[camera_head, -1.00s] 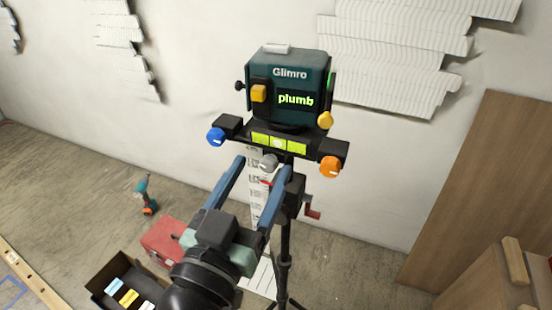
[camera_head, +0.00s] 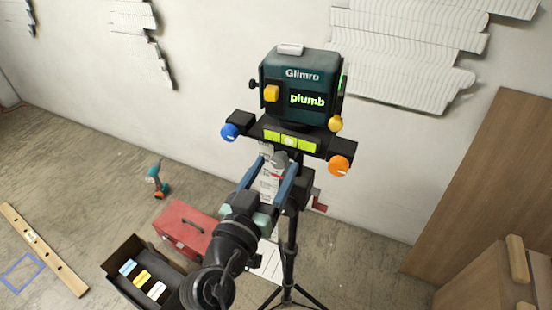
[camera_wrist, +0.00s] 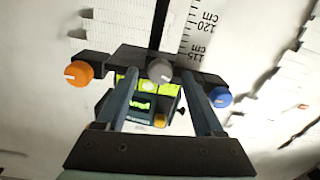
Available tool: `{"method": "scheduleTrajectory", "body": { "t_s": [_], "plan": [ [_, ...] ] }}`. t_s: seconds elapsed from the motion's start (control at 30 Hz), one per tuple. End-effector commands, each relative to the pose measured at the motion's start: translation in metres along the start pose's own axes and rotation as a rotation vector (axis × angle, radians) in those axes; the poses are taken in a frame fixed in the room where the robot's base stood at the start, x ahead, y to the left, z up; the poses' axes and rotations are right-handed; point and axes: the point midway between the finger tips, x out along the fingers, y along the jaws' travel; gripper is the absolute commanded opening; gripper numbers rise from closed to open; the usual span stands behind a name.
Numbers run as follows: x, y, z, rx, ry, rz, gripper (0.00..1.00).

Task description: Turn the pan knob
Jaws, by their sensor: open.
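A dark green Glimro laser level (camera_head: 297,85), its screen reading "plumb", stands on a tripod (camera_head: 290,245). Its black bar carries a blue knob (camera_head: 229,132) at the left and an orange knob (camera_head: 339,166) at the right. A grey knob (camera_head: 280,157) sits below the middle; it also shows in the wrist view (camera_wrist: 160,70), where left and right are swapped. I see no readable label saying which is the pan knob. My gripper (camera_head: 275,165) is open, its fingers (camera_wrist: 159,77) pointing at the bar, with the grey knob between their tips in the wrist view. Contact cannot be told.
A yellow knob (camera_head: 335,124) and a red crank (camera_head: 319,200) stick out at the right. A red toolbox (camera_head: 187,228), an open dark box (camera_head: 117,265) and a drill (camera_head: 157,180) are on the floor at left. Wooden boards (camera_head: 485,190) lean at right.

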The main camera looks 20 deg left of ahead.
Motion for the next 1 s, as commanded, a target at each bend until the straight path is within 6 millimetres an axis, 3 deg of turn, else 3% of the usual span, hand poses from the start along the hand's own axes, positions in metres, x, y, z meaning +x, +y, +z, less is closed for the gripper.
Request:
{"method": "scheduleTrajectory", "body": {
  "t_s": [0.17,0.47,0.87,1.0],
  "plan": [
    [0.0129,0.0006,-0.0003,0.000,-0.001,0.001,0.69],
    [0.0147,0.0006,0.0002,0.001,0.000,0.001,0.69],
    [0.0143,0.0004,0.0003,0.000,0.000,0.001,0.00],
    [0.0143,0.0005,0.0003,0.000,-0.001,0.001,0.00]
  ]
}}
